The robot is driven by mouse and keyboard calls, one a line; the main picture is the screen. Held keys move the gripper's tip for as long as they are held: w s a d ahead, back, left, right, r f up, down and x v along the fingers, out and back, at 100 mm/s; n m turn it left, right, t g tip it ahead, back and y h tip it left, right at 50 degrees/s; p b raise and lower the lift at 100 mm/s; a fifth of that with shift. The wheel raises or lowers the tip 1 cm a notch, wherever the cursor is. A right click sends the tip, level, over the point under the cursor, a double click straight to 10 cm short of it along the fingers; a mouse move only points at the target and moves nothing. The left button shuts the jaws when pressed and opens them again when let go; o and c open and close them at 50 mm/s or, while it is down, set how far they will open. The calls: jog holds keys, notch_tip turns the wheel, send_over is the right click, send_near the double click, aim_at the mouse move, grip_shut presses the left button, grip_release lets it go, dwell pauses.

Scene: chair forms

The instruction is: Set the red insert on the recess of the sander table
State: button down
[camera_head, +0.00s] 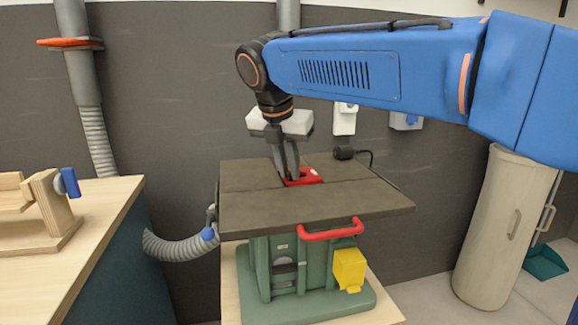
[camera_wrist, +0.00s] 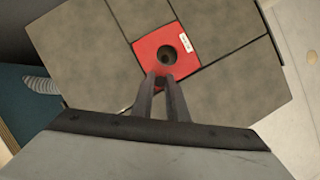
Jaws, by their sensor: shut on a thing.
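The red insert (camera_wrist: 150,50) is a flat red plate with a dark round hole and a small white label. In the wrist view it lies at or just above the middle of the sander table (camera_wrist: 215,95), among the dark seams of the top. It also shows in the head view (camera_head: 308,176), partly behind my fingers. My gripper (camera_head: 288,175) points down over the table and is shut on the insert's near edge; the fingertips also show in the wrist view (camera_wrist: 161,78). The recess is hidden under the insert, and I cannot tell whether the insert is fully seated.
The sander table stands on a green base with a red handle (camera_head: 331,231) and a yellow box (camera_head: 349,268). A dark knob with a cable (camera_head: 344,153) sits at the table's back. A wooden workbench (camera_head: 100,215) is at left, a beige cylinder (camera_head: 500,230) at right.

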jog(key=shift+f, duration=0.35)
jog(key=c, duration=1.7)
grip_release()
jog(key=shift+o, duration=0.2)
jog(key=v, duration=1.7)
jog(key=shift+r, duration=0.25)
